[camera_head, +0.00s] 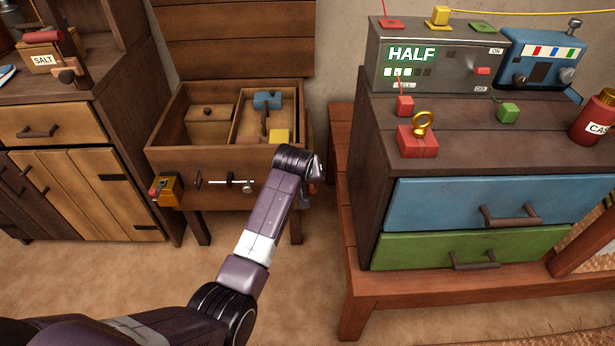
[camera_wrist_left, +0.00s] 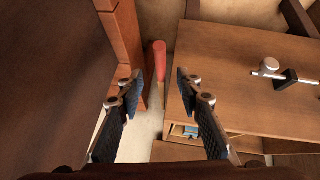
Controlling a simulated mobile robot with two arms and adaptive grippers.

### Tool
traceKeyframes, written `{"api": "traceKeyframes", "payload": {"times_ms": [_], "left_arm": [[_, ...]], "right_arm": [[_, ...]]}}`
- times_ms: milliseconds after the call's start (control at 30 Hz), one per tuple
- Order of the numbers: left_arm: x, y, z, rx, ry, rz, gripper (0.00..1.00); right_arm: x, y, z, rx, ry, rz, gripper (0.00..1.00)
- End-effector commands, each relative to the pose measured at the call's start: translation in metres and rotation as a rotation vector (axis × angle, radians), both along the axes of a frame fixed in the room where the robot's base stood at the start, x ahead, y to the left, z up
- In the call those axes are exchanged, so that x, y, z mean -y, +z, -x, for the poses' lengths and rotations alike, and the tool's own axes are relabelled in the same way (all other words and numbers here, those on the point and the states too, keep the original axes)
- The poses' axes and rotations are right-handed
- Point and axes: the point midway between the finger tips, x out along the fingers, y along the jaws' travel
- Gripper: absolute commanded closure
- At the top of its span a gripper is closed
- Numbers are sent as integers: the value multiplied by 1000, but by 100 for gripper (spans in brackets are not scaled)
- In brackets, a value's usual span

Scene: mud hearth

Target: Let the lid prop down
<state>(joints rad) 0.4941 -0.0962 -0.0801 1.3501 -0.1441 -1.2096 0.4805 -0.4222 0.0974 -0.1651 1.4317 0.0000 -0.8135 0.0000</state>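A wooden chest (camera_head: 222,165) stands in the middle of the head view with its plank lid (camera_head: 240,40) raised upright behind it. In the left wrist view, a red-ended bar (camera_wrist_left: 156,62), which looks like the lid prop, stands beside a brown wooden panel (camera_wrist_left: 255,75). My left gripper (camera_wrist_left: 158,84) is open, with its fingers apart on either side of the bar's line and nothing held. In the head view my left arm reaches to the chest's front right corner, and its wrist hides most of the fingers. My right gripper is not in view.
The chest front has a sliding bolt (camera_head: 230,183) and a yellow block with a red knob (camera_head: 166,190). A bench with a drawer cabinet (camera_head: 470,200) stands close to the right, leaving a narrow gap. A wooden cupboard (camera_head: 85,150) stands left. Floor in front is clear.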

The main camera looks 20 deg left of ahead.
Motion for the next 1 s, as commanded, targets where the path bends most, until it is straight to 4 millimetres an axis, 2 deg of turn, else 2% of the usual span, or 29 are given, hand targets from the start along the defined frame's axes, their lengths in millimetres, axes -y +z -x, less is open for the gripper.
{"api": "traceKeyframes", "payload": {"times_ms": [100, 300, 800, 900, 967, 1000], "left_arm": [[1, 12, 8, 2, 0, 0, 67], [1, 20, 16, 0, -1, -1, 67], [1, 21, 16, -1, -1, 0, 67], [1, 10, 21, -16, -12, -8, 67], [0, -8, 30, -40, -30, -20, 67], [-1, -24, 38, -60, -49, -32, 67]], "right_arm": [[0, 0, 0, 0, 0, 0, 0], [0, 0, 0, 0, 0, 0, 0], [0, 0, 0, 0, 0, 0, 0], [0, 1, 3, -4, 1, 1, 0], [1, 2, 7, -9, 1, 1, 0], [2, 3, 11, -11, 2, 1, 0]]}}
